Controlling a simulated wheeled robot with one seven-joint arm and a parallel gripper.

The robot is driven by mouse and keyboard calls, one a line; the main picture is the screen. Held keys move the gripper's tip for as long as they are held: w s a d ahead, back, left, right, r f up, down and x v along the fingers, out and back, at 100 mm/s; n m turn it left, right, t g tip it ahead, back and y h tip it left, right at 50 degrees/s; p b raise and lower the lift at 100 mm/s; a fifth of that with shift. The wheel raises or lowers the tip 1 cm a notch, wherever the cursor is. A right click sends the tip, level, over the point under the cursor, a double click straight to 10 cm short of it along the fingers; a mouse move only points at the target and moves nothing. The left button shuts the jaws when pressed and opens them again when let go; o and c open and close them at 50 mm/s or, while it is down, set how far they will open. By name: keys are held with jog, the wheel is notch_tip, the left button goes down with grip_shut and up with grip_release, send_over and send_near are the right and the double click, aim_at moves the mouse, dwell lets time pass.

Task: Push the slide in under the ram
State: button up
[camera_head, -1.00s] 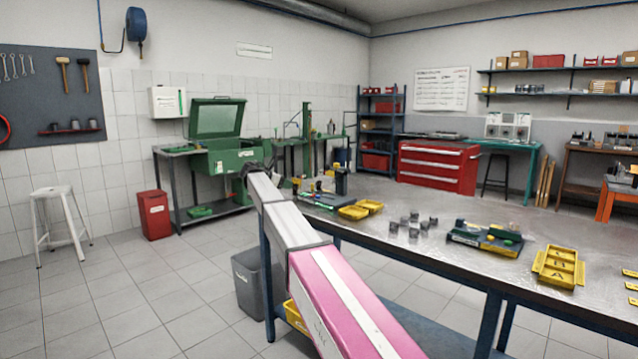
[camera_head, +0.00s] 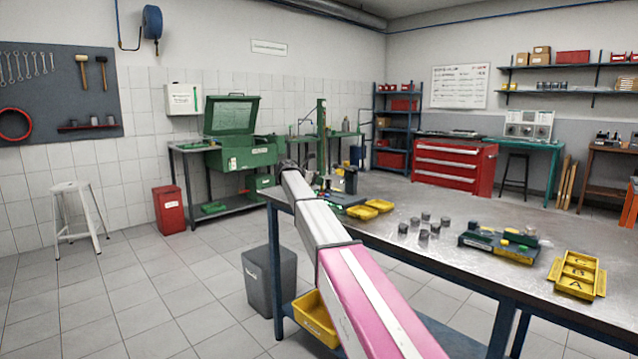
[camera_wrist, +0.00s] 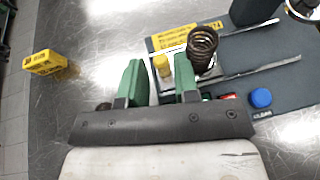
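My gripper (camera_wrist: 157,80) has two green fingers, apart with nothing held between them. In the wrist view it is over the fixture. A brown coil spring (camera_wrist: 203,42) stands just beyond the right finger, and a small yellow post (camera_wrist: 162,66) shows between the fingers. Two metal rails (camera_wrist: 245,76) run across the dark fixture base (camera_wrist: 285,90). I cannot make out the slide's edges, and the fingers hide part of this area. A dark upright cylinder (camera_wrist: 252,10) stands at the top right; I cannot tell whether it is the ram. In the head view the fixture (camera_head: 350,180) is small, partly behind my arm.
A blue knob (camera_wrist: 260,98) sits right of the fingers.

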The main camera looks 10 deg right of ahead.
jog(key=shift+w+d+f, duration=0.2)
jog(key=shift+w+d, duration=0.05)
jog(key=shift+d, duration=0.2)
grip_shut()
jog(key=s+d, duration=0.1)
jog(key=s, duration=0.1)
jog(key=s+d, duration=0.2)
jog(key=s, duration=0.1)
jog(key=s+d, duration=0.2)
jog(key=shift+s+d, duration=0.25)
jog(key=shift+s, duration=0.1)
grip_release()
jog(key=shift+s, duration=0.1)
